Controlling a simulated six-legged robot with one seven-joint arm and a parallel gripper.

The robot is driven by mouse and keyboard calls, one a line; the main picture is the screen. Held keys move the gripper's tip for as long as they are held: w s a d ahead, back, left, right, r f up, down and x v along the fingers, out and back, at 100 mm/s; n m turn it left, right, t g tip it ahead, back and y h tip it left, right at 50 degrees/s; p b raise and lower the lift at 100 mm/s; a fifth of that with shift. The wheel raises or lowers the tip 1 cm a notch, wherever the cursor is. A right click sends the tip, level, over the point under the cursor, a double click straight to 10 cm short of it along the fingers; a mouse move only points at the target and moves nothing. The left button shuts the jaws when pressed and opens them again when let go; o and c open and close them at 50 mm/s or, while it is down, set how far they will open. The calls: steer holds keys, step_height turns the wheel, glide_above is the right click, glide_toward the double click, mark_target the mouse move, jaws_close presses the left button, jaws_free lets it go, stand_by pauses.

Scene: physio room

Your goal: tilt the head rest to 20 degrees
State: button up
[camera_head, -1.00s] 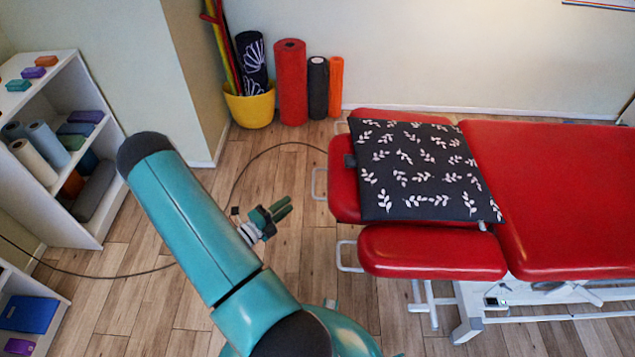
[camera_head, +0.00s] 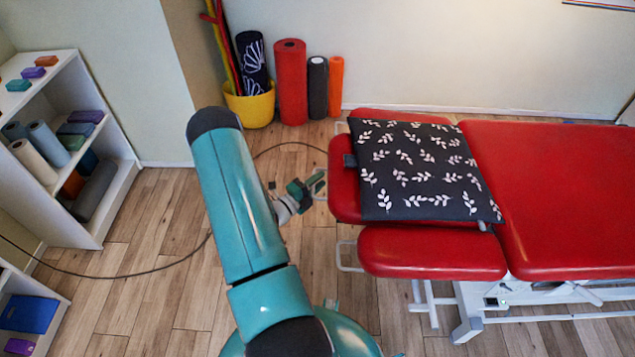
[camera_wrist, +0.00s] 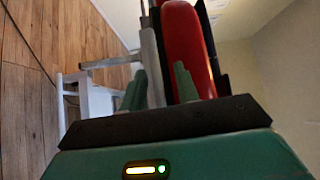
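The red head rest (camera_head: 343,195) is the middle end section of the treatment table. A dark pillow with white leaves (camera_head: 425,170) covers most of it, so its tilt is hard to judge. A thin metal handle (camera_head: 322,172) stands out from its left end.
A red side pad (camera_head: 430,252) with its own handle (camera_head: 346,257) lies in front of the head rest. Foam rollers (camera_head: 291,82) and a yellow pot (camera_head: 250,107) stand at the wall. A white shelf (camera_head: 110,185) is at left. A cable (camera_head: 150,272) crosses the floor.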

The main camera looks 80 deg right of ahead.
jaws_close()
step_height(320, 180, up, 13)
steer(key=s+m+y, duration=0.1)
steer(key=s+m, duration=0.1)
steer(key=shift+s+d+f+t+y, duration=0.2)
steer(key=shift+s+d+t+y, duration=0.1)
steer(key=shift+d+t, duration=0.15)
jaws_free()
steer(key=shift+a+f, duration=0.1)
